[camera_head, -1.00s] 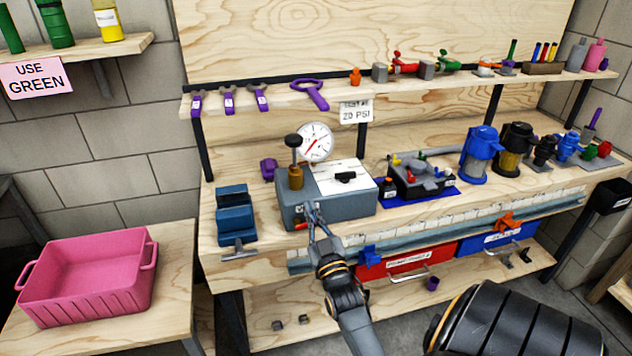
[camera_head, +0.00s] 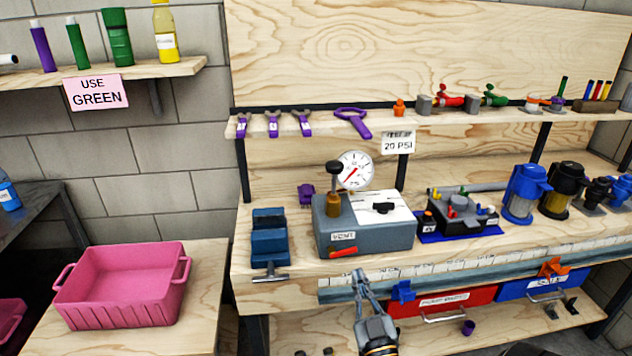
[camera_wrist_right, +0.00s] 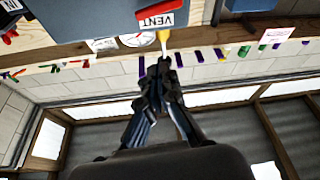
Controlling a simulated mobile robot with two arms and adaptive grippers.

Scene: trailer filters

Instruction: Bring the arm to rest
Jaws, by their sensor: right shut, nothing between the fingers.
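My right gripper (camera_head: 359,276) is in front of the workbench edge, just below the grey tester box (camera_head: 372,243). Its fingers are shut and hold nothing. In the right wrist view the shut fingertips (camera_wrist_right: 160,62) point toward the box's VENT label (camera_wrist_right: 157,20), with the red lever (camera_wrist_right: 170,4) close by. In the head view the box carries a round gauge (camera_head: 355,171), a black-knobbed brass post and a red lever (camera_head: 343,251) on its front. A gap shows between fingertips and box in the head view. My left gripper is not in view.
A blue vise (camera_head: 270,238) stands left of the box. A pink bin (camera_head: 125,285) sits on the left side table. Red (camera_head: 440,303) and blue (camera_head: 540,284) drawers hang under the bench. Filter housings (camera_head: 524,193) stand at the right. The floor before the bench shows little.

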